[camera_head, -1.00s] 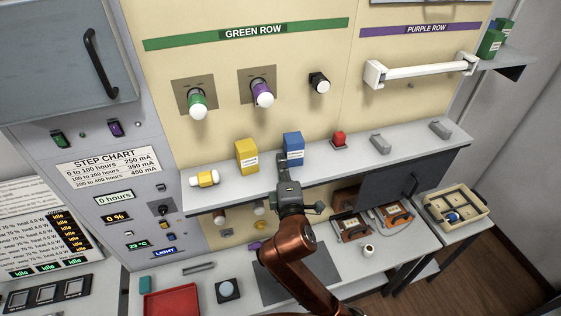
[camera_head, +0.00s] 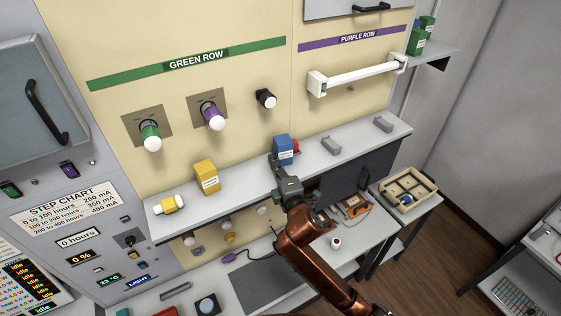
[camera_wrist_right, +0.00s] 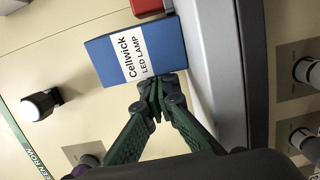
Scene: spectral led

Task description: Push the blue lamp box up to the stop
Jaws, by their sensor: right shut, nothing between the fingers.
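The blue lamp box (camera_head: 283,150) stands on the grey shelf (camera_head: 240,184), a little right of its middle. In the right wrist view the blue lamp box (camera_wrist_right: 135,55) shows its white Cellwick LED LAMP label. My right gripper (camera_head: 276,162) is shut and empty, its fingertips (camera_wrist_right: 158,88) at the left side of the box, seemingly against it. A red block (camera_head: 296,146) is right beside the box on its far side, partly hidden by it. It also shows at the top of the wrist view (camera_wrist_right: 148,5); I cannot tell whether they touch. My left gripper is out of view.
Two grey blocks, a nearer one (camera_head: 331,145) and a farther one (camera_head: 383,125), sit to the right. Lamps stick out of the wall above.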

